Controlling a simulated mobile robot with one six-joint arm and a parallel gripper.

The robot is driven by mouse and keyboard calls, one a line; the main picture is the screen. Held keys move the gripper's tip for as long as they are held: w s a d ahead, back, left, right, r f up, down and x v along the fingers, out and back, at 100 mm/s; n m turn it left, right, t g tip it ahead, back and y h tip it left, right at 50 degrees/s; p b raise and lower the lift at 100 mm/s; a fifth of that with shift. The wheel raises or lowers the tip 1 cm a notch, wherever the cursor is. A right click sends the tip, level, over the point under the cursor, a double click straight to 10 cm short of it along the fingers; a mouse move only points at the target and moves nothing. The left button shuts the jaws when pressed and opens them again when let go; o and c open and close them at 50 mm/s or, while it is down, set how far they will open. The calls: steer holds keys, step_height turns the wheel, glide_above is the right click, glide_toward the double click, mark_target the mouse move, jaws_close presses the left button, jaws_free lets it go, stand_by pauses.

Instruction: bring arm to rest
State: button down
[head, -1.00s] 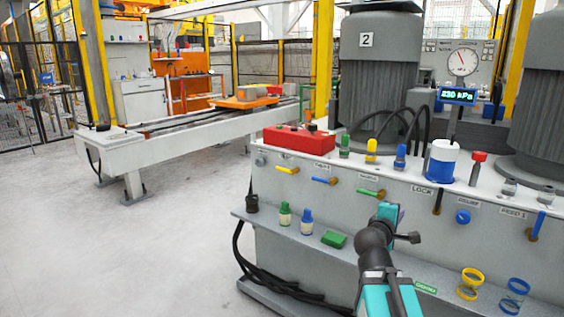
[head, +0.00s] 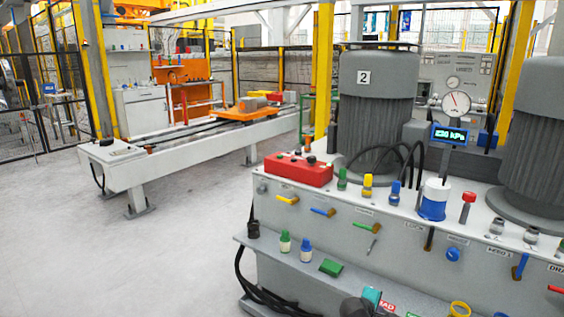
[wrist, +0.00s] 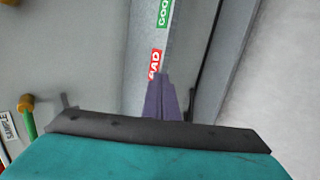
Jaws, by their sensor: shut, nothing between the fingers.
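My gripper shows in the wrist view as slim purple fingers (wrist: 160,98), closed together with nothing between them. They point along a grey ledge with a red BAD label and a green GOOD label (wrist: 163,14). In the head view only a teal and dark part of my arm (head: 371,296) shows at the bottom edge, in front of the bench's lower shelf. The fingers cannot be made out there.
The grey bench (head: 330,246) carries valve handles, a red box (head: 298,170), a blue-and-white container (head: 434,200) and tank 2 (head: 378,105). Small bottles and a green block (head: 332,268) stand on its shelf. Open floor (head: 190,250) lies to the left.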

steer(key=s+a+f+m+g+y+p, duration=0.1)
steer(key=s+a+f+m+g+p, duration=0.15)
steer(key=s+f+p, duration=0.5)
steer(key=s+a+f+m+g+y+p, duration=0.1)
steer(key=s+a+f+g+p, duration=0.3)
steer(key=s, duration=0.7)
steer(key=s+a+f+m+g+y+p, duration=0.1)
steer(key=s+a+f+m+g+y, duration=0.1)
steer(key=s, duration=0.8)
steer(key=s+a+f+m+g+y+p, duration=0.1)
steer(key=s+a+f+m+g+y, duration=0.1)
steer(key=s, duration=0.9)
steer(key=a+f+m+g, duration=0.1)
steer(key=a+m+g, duration=0.1)
steer(key=a+m, duration=0.1)
steer(key=shift+a+f+y, duration=0.25)
steer(key=shift+a+y, duration=0.15)
steer(key=shift+a, duration=0.15)
